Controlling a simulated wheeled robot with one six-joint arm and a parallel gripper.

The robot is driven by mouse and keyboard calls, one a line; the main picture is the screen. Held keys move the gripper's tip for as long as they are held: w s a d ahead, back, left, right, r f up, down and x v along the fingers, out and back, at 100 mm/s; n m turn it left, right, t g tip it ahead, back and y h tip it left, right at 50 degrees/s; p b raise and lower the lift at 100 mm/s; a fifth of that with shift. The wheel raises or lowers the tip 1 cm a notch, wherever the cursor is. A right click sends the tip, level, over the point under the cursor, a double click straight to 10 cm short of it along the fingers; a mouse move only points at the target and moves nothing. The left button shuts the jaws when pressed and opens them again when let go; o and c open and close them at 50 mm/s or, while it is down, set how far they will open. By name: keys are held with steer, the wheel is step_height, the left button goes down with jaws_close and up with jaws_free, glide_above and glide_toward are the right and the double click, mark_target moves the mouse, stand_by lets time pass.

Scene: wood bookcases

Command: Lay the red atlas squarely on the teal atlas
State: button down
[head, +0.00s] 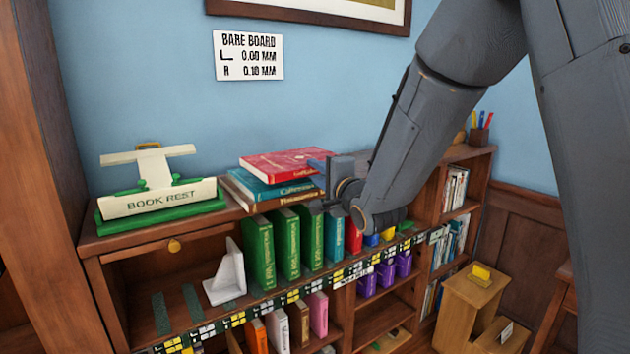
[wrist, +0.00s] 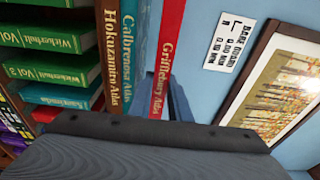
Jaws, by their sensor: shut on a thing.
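The red atlas (head: 285,162) lies nearly flat over the teal atlas (head: 262,188), on top of the bookcase. My gripper (head: 322,168) is shut on the red atlas at its right end. In the wrist view the red spine (wrist: 166,55) runs beside the teal spine (wrist: 131,70), with a narrow pale strip between them. I cannot tell whether the red atlas rests fully on the teal one. Its left end sits slightly in from the teal atlas's left end.
A brown atlas (head: 250,203) lies under the teal one. A green and white book rest (head: 160,203) stands to the left. Green volumes (head: 262,252) and a white bookend (head: 228,277) stand on the shelf below. A pen cup (head: 479,136) stands far right.

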steer(key=shift+f, duration=1.35)
steer(key=shift+f, duration=0.15)
steer(key=c, duration=1.6)
jaws_free()
steer(key=shift+f, duration=0.1)
steer(key=shift+c, duration=0.2)
